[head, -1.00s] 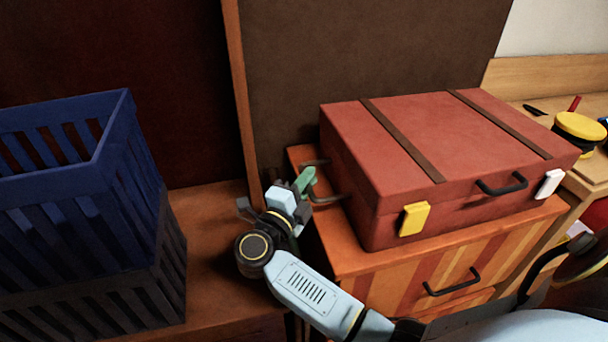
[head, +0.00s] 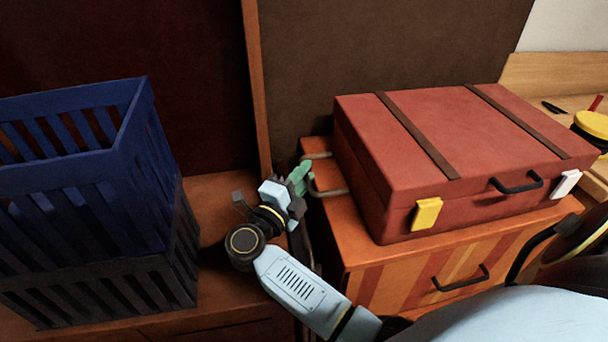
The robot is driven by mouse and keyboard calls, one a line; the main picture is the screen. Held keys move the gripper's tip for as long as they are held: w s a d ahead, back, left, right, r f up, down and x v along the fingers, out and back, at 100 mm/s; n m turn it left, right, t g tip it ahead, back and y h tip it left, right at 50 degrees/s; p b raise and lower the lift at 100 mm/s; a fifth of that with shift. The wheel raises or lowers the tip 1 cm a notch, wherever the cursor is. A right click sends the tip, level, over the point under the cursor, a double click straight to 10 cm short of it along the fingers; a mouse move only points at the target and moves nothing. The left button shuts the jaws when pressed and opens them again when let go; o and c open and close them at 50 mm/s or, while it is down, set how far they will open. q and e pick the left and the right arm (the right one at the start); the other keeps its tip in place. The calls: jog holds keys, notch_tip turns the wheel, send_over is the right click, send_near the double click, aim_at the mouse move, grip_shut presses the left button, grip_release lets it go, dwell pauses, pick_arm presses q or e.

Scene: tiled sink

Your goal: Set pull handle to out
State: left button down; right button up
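A red suitcase (head: 445,138) with brown straps lies flat on an orange striped cabinet. Its pull handle (head: 329,192), a grey tube bent in a U, sticks out from the suitcase's left side. A green piece (head: 299,176) sits at the outer end of the tube.
The striped cabinet (head: 375,285) has a black drawer handle. A dark blue slatted crate (head: 70,180) stands on the brown surface at left. A brown panel (head: 380,50) rises behind the suitcase. A yellow round object (head: 592,124) is at far right.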

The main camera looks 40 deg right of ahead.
jog(key=v, duration=1.3)
jog(key=shift+a, duration=0.1)
jog(key=shift+s, duration=0.1)
